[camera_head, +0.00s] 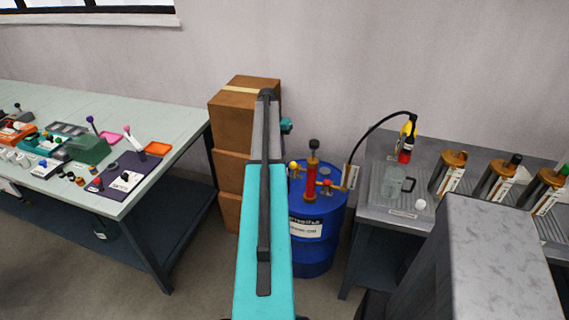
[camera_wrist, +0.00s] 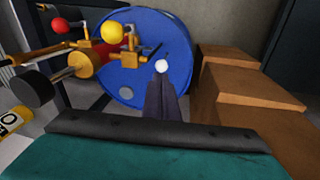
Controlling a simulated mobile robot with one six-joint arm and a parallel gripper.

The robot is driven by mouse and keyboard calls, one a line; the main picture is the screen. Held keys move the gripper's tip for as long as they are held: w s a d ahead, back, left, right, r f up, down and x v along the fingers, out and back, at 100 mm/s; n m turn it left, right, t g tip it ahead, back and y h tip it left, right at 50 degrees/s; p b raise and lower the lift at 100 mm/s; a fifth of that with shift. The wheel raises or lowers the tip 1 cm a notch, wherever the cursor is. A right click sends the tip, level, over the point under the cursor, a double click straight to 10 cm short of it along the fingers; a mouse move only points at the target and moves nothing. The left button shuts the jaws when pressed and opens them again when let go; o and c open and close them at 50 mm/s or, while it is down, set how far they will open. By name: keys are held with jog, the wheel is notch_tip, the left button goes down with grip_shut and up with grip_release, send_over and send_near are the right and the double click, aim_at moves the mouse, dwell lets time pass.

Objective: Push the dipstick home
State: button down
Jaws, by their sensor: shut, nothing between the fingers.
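A small white round knob (camera_wrist: 161,66), which looks like the dipstick's top, shows over the blue drum (camera_wrist: 182,38) in the wrist view. My gripper (camera_wrist: 161,82) is shut and empty, its tips right at the knob. I cannot tell whether they touch it. Any stick below the knob is hidden behind the fingers, so how far it sits in is not visible. In the head view the drum (camera_head: 316,255) stands on the floor at the centre. My arm covers its left side there and hides the knob and fingertips.
A red pump (camera_head: 311,181) with a black knob (camera_head: 314,144), a yellow ball (camera_head: 293,165) and a red ball (camera_head: 327,183) rises from the drum. Stacked cartons (camera_head: 232,120) stand behind left. A metal bench (camera_head: 400,207) is right; a cluttered table (camera_head: 178,127) is left.

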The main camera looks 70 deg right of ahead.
jog(key=shift+w+d+r+m+b, duration=0.25)
jog(key=shift+r+m, duration=0.6)
jog(key=shift+m, duration=2)
jog(key=shift+w+d+r+m+b, duration=0.25)
jog(key=shift+r+m, duration=0.65)
jog(key=shift+m, duration=1.9)
jog(key=shift+w+d+r+m+b, duration=0.1)
jog(key=shift+w+r+m+b, duration=0.5)
jog(key=shift+m, duration=2.25)
jog(key=shift+s+r+p, duration=0.2)
jog(key=shift+s+p, duration=0.05)
jog(key=shift+p, duration=0.1)
jog(key=shift+s+d+f+p, duration=0.1)
jog(key=shift+s+f+p, duration=0.5)
jog(key=shift+f, duration=1.65)
jog(key=shift+s+d+f+p, duration=0.25)
jog(key=shift+f+p, duration=0.55)
jog(key=shift+f, duration=1.5)
jog(key=shift+s+f+p, duration=0.5)
jog(key=shift+f+p, duration=0.2)
jog(key=shift+f, duration=1.55)
jog(key=shift+f, duration=0.1)
